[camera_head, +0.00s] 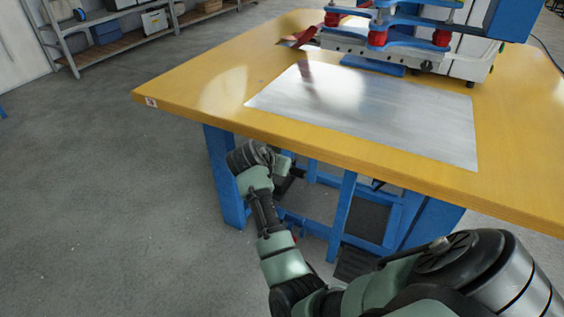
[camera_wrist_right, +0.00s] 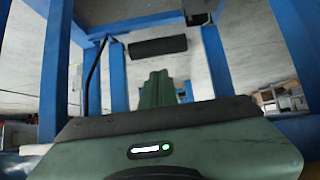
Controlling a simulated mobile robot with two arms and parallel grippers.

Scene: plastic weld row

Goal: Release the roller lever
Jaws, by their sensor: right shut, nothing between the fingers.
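My right arm reaches down and forward, and its gripper (camera_head: 284,172) is beside the front of the blue table frame, below the tabletop edge. In the right wrist view the green fingers (camera_wrist_right: 157,88) are together and empty, pointing in between blue frame bars. A dark bar (camera_wrist_right: 158,47) shows beyond the fingertips, apart from them in the picture; I cannot tell whether it is part of the lever. The blue machine with red rollers or knobs (camera_head: 378,38) stands on the table. I cannot pick out the roller lever for certain. My left gripper is not in view.
The yellow table (camera_head: 215,90) carries a bare metal sheet (camera_head: 375,108). Blue legs and bars (camera_head: 342,215) crowd the space under it. A shelf with boxes (camera_head: 115,30) stands at the back left. The grey floor (camera_head: 100,200) on the left is clear.

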